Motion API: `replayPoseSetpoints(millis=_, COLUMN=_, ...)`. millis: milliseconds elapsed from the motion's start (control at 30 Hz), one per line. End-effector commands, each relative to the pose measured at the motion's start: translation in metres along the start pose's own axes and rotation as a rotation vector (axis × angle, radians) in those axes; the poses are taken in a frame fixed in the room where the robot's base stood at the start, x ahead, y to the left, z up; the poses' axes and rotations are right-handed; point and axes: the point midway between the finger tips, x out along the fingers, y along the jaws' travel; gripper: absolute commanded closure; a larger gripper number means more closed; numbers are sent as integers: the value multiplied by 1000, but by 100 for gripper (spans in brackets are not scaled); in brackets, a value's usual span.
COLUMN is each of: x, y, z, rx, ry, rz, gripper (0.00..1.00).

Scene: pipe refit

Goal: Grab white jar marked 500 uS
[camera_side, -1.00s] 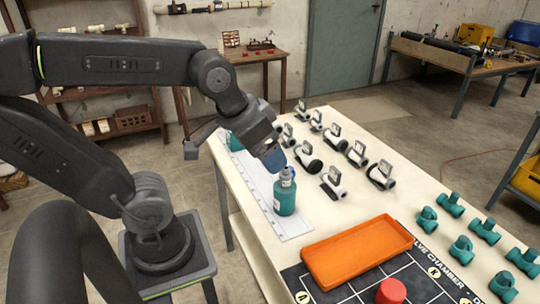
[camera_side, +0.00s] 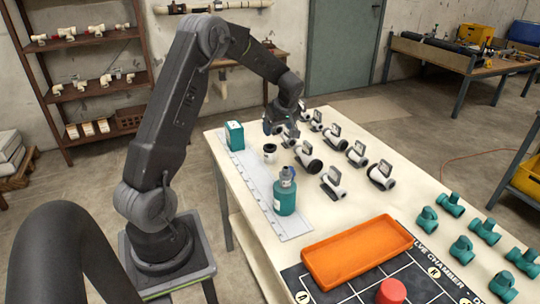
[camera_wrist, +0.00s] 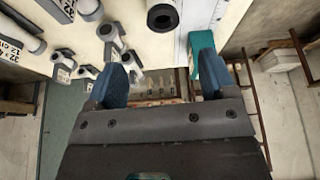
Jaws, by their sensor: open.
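A small white jar with a black top (camera_side: 270,152) stands upright on the white table, between the teal box and the teal bottle. Its marking is too small to read. In the wrist view the black-topped jar (camera_wrist: 163,17) shows at the top edge, partly cut off. My gripper (camera_side: 272,128) is open and empty, above the table and a little behind the jar, apart from it. In the wrist view its two blue fingertips (camera_wrist: 161,82) stand wide apart with nothing between them.
Several grey-white valves (camera_side: 307,160) stand to the right. An orange tray (camera_side: 357,251) lies near the front.

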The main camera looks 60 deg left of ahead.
Motion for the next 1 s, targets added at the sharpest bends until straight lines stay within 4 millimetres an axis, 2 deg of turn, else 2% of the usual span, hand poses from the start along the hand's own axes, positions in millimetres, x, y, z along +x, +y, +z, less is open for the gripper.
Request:
replayPoseSetpoints(millis=167, x=22, y=0, z=-3, rx=-21, ry=1, rz=-11, gripper=23)
replayPoseSetpoints(millis=433, x=73, y=-1, z=-2, rx=-17, ry=0, rz=-10, gripper=23)
replayPoseSetpoints(millis=767, x=101, y=-2, z=-2, rx=-17, ry=0, rz=-8, gripper=23)
replayPoseSetpoints(millis=1000, x=135, y=-4, z=-2, rx=-16, ry=-1, rz=-8, gripper=23)
